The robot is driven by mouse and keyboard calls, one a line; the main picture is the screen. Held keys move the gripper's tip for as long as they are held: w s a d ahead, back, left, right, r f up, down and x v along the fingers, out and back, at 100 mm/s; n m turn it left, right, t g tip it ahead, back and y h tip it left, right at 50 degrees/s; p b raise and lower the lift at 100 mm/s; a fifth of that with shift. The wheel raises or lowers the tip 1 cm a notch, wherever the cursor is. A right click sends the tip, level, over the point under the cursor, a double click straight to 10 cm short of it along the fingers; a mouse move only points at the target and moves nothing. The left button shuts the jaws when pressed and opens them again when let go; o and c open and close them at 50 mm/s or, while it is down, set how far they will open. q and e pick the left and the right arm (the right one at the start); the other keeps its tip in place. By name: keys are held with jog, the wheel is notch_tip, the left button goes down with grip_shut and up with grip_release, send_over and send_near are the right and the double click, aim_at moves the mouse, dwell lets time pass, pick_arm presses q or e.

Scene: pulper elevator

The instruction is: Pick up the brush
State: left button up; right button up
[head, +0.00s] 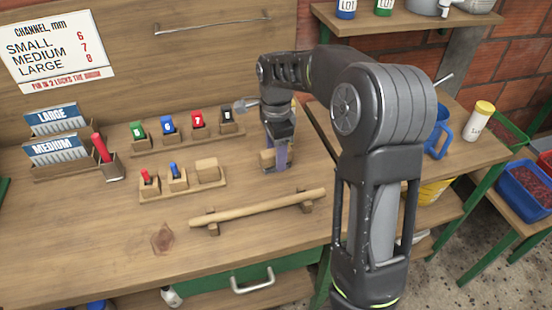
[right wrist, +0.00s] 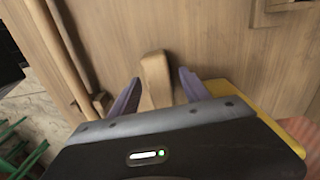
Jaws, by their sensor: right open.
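My right gripper (head: 276,160) is low over the back right of the workbench, fingers pointing down. In the right wrist view its two purple fingers (right wrist: 153,92) are apart, one on each side of a pale wooden piece (right wrist: 155,72). This piece looks like the brush's handle, and a small wooden part (head: 266,158) shows beside the fingers in the head view. I cannot tell whether the fingers touch it. Bristles are not clearly visible; the gripper hides part of it. My left gripper is not in view.
A wooden bar on two supports (head: 262,212) lies in front of the gripper. Racks of numbered blocks (head: 184,130) and small pegs (head: 181,184) stand to the left. A blue mug (head: 438,134) and a yellow-lidded jar (head: 479,120) stand on the right-hand table. The bench's front left is clear.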

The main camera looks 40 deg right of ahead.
jog(key=shift+f, duration=0.25)
dwell(0.6)
grip_shut()
dwell(0.6)
